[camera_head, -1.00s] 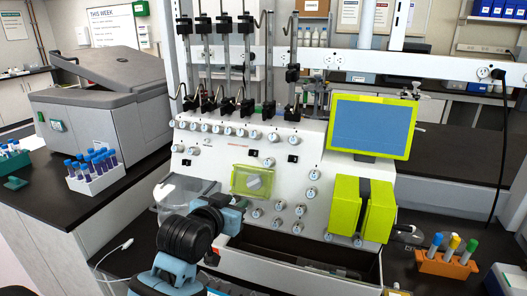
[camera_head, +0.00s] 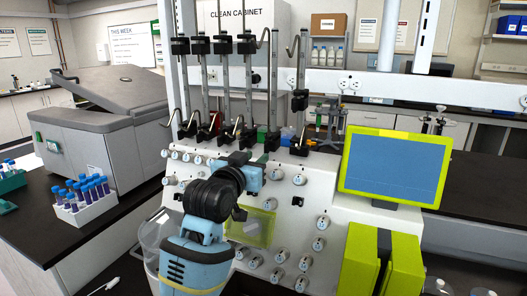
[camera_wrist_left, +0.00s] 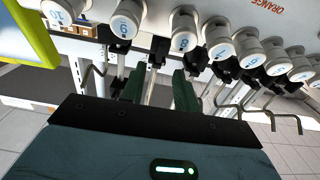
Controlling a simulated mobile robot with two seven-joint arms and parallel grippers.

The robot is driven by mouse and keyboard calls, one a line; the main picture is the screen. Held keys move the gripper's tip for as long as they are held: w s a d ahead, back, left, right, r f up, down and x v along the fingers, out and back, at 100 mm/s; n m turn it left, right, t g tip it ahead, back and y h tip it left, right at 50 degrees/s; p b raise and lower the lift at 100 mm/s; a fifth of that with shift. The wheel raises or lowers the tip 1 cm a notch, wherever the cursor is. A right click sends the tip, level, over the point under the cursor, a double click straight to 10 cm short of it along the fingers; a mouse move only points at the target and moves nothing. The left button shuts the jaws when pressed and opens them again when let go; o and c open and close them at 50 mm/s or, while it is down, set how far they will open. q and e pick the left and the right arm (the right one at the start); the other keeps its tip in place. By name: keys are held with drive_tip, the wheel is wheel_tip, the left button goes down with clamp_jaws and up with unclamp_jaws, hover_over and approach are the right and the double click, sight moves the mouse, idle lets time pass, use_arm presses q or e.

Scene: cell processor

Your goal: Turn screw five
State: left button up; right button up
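A row of white numbered knobs, the screws, runs along the upper part of the white machine panel (camera_head: 325,195). In the left wrist view this row crosses the top, seen upside down. One knob (camera_wrist_left: 183,32) is just beyond my fingers. My left gripper (camera_head: 243,161) is raised in front of the row, and my arm hides its fingers in the head view. In the left wrist view the green fingers (camera_wrist_left: 158,88) are spread with nothing between them. My right gripper is out of view.
Black clamps and bent metal rods (camera_head: 222,125) stand above the knob row. A yellow-green framed screen (camera_head: 398,165) and yellow-green block (camera_head: 400,262) are to the right. A clear yellow-green cover (camera_head: 250,228) sits below the row. A tube rack (camera_head: 88,212) stands at left.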

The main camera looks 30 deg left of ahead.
sight(265, 150)
use_arm(q)
drive_tip(key=shift+w+a, duration=0.2)
drive_tip(key=shift+w, duration=2.75)
clamp_jaws()
